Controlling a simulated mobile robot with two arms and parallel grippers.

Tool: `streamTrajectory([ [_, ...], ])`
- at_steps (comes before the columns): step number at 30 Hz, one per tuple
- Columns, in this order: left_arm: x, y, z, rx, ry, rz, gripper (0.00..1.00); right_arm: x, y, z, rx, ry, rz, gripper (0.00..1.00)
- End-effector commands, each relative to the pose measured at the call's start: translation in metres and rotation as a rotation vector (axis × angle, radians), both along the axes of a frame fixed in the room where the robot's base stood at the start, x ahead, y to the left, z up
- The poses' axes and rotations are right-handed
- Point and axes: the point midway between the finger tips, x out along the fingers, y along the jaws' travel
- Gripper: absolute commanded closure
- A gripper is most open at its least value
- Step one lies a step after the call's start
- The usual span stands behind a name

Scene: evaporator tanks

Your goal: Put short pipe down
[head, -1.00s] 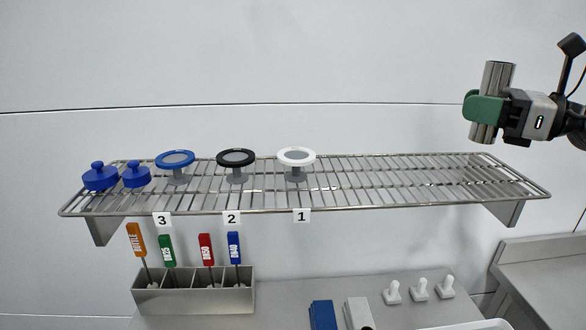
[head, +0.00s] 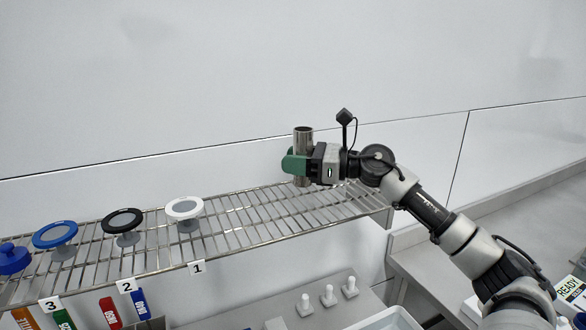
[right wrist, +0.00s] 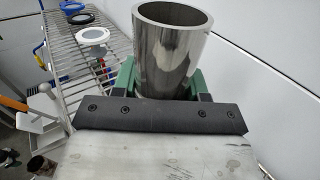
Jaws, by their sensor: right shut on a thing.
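The short pipe (head: 303,136) is a shiny steel tube, held upright in my right gripper (head: 296,164). The gripper's green fingers are shut around its middle. The pipe also shows in the right wrist view (right wrist: 172,45), with its open top facing up. In the head view the pipe is at the right part of the wire shelf (head: 250,222), near its back edge. The pipe's lower end is close to the wires; I cannot tell whether it touches them. My left gripper is not in view.
On the shelf's left part stand a white-rimmed disc (head: 184,208), a black-rimmed disc (head: 122,220), a blue-rimmed disc (head: 55,235) and a blue knobbed cap (head: 12,259). The wires between the white disc and the pipe are bare. Small white fittings (head: 329,296) stand below the shelf.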

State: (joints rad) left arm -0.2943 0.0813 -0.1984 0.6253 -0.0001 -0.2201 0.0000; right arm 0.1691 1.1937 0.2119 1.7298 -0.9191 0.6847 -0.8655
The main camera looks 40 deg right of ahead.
Motion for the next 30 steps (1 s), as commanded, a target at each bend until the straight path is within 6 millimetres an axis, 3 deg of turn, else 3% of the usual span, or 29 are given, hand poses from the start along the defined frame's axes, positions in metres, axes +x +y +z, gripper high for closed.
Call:
streamTrajectory([
  [5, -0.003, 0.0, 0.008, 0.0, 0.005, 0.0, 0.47, 0.005, 0.002, -0.006, 0.002, 0.0, 0.002, 0.85],
  [12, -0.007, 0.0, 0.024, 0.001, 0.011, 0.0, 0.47, 0.005, 0.002, -0.038, 0.003, 0.002, 0.001, 0.85],
  [25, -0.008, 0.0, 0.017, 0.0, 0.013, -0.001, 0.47, 0.004, 0.002, -0.047, -0.002, -0.001, 0.001, 0.85],
  [26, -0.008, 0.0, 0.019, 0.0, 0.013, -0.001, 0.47, 0.004, 0.002, -0.046, -0.002, 0.0, 0.002, 0.52],
  [30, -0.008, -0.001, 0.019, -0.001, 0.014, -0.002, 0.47, 0.004, 0.002, -0.045, -0.001, 0.0, 0.002, 0.31],
])
